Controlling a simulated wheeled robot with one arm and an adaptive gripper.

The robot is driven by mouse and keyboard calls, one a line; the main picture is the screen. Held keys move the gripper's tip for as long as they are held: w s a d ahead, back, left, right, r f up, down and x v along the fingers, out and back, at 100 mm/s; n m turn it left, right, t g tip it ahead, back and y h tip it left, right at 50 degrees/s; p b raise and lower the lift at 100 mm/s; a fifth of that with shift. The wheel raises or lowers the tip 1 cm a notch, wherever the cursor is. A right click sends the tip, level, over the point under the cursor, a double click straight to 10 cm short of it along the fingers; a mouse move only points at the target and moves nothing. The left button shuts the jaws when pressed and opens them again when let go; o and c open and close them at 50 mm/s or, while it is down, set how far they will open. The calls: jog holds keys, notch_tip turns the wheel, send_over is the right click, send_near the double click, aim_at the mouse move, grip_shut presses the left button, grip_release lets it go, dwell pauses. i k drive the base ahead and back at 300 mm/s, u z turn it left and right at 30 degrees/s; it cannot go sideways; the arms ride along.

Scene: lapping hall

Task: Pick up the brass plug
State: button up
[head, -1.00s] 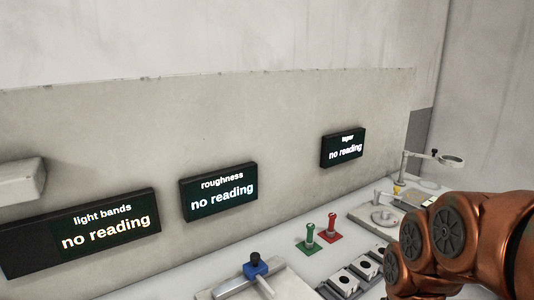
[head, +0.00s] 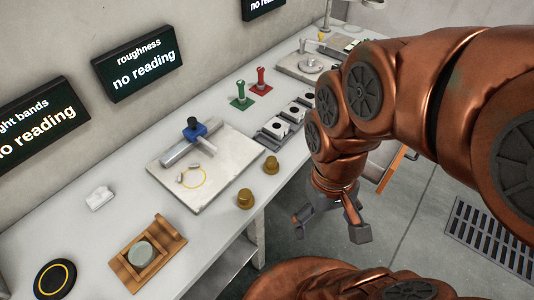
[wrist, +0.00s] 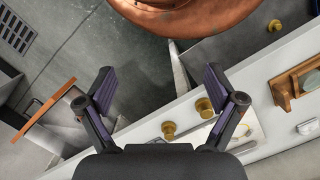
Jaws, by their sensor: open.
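Two short, knob-like brass plugs stand on the white bench near its front edge: one (head: 271,165) beside the pale plate's right corner, the other (head: 245,200) a little nearer. The frames do not show which one the task means. A third similar brass piece (wrist: 275,25) shows at the upper right. My gripper (head: 330,228) is open and empty, over the floor in front of the bench, apart from the plugs (wrist: 158,75).
A pale plate (head: 165,170) carries a blue-clamped instrument (head: 195,130). A wooden holder (head: 170,236) with a grey disc, a white block (head: 99,198) and a black disc (head: 55,279) lie nearer. Green (head: 240,92) and red (head: 261,82) gauges stand farther back. A floor grate (head: 490,235) lies right.

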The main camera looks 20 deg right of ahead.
aim_at(271, 167)
jog(key=k, duration=1.3)
jog(key=u, duration=0.2)
jog(key=i, duration=0.8)
jog(key=u, duration=0.5)
